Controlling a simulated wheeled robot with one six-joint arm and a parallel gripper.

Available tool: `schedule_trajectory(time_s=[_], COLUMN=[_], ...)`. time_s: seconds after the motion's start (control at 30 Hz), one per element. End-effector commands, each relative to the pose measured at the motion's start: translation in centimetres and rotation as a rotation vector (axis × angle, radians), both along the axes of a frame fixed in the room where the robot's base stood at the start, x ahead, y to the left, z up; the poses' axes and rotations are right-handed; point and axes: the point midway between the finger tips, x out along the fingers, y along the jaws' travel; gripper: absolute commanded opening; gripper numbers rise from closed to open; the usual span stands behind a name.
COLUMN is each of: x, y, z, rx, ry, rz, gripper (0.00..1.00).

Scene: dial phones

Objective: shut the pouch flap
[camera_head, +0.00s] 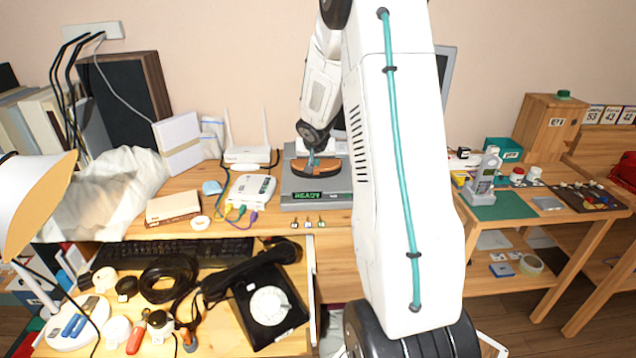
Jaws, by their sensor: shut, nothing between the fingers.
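A brown pouch (329,165) with a dark edge lies on top of the grey box (317,195) at the back middle of the desk. My arm reaches over from the right, and my gripper (311,162) points down at the pouch's left part. Its fingers are shut with nothing between them. The fingertips are at or just above the pouch; I cannot tell whether they touch it. The gripper covers part of the pouch. The flap is too small to tell whether it stands open or lies flat.
A white router (248,155) and a white box with coloured plugs (250,188) stand left of the grey box. A black dial phone (270,305) sits in front on the pulled-out drawer. A cordless phone (485,175) stands on the right table. My arm hides the middle right.

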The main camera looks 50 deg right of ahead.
Motion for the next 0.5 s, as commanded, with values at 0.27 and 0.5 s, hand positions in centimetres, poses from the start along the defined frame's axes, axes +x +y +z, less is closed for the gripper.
schedule_trajectory(time_s=[0.27,0.5], x=[-1.3,-2.2], y=[1.4,2.3], z=[-1.5,-2.5], rx=[0.000,-0.002], ry=[0.002,0.002], rz=[0.004,0.003], gripper=[0.00,0.00])
